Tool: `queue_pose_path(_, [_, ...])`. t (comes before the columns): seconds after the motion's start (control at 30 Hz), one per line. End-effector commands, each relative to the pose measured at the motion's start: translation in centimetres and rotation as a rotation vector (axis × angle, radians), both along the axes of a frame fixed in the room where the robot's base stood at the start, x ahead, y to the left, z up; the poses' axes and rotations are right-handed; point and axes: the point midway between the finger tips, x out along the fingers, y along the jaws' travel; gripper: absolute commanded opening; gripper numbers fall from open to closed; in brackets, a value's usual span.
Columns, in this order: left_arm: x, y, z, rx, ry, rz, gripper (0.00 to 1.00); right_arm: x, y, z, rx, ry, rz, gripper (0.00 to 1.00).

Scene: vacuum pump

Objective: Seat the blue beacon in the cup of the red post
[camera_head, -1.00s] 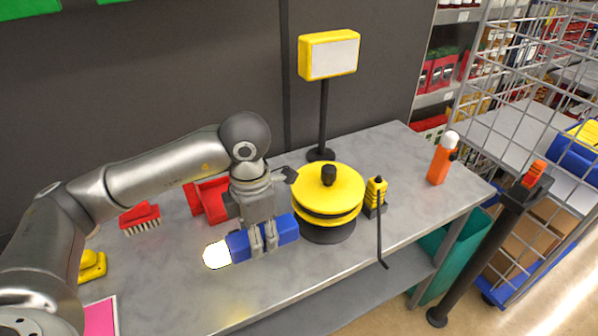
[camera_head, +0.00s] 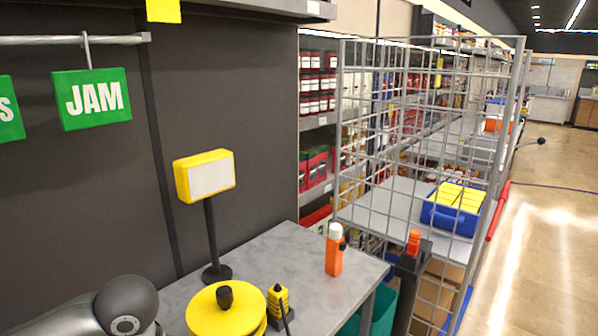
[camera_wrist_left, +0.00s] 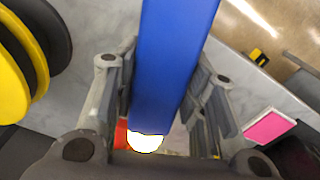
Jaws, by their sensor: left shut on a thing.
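The blue beacon (camera_wrist_left: 172,60) fills the middle of the left wrist view, with its glowing white end at the bottom. My left gripper (camera_wrist_left: 163,78) has its fingers on both sides of the beacon and is shut on it. In the head view only part of my left arm shows at lower left; gripper and beacon are out of that view. A dark post (camera_head: 403,285) with an orange-red piece (camera_head: 413,240) at its top stands right of the table. A red bar (camera_head: 495,215) shows beyond the cage; I cannot tell whether it is the red post.
The grey table (camera_head: 300,285) holds a yellow disc-topped pump (camera_head: 225,315), a yellow handset (camera_head: 278,300), an orange bottle (camera_head: 334,255) and a yellow-framed sign (camera_head: 205,177). A wire cage cart (camera_head: 390,200) holds a blue bin (camera_head: 450,220). The floor at right is open.

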Motion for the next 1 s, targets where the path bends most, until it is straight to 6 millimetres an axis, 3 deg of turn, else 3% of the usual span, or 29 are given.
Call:
queue_pose_path(0.4, [-1.3,-1.2,-0.5,0.001,0.001,-0.722,0.09,0.0,0.0,0.0,0.0,0.0,0.0,0.61])
queue_pose_path(0.6, [-1.7,-1.7,-0.8,0.001,0.001,-1.002,0.09,0.0,0.0,0.0,0.0,0.0,0.0,0.61])
queue_pose_path(0.8, [-2.0,-1.9,-0.9,0.002,0.002,-1.148,0.09,0.0,0.0,0.0,0.0,0.0,0.0,0.61])
queue_pose_path(1.0, [-2.1,-1.9,-0.9,0.001,0.003,-1.175,0.09,0.1,0.0,0.0,0.0,-0.002,0.0,0.61])
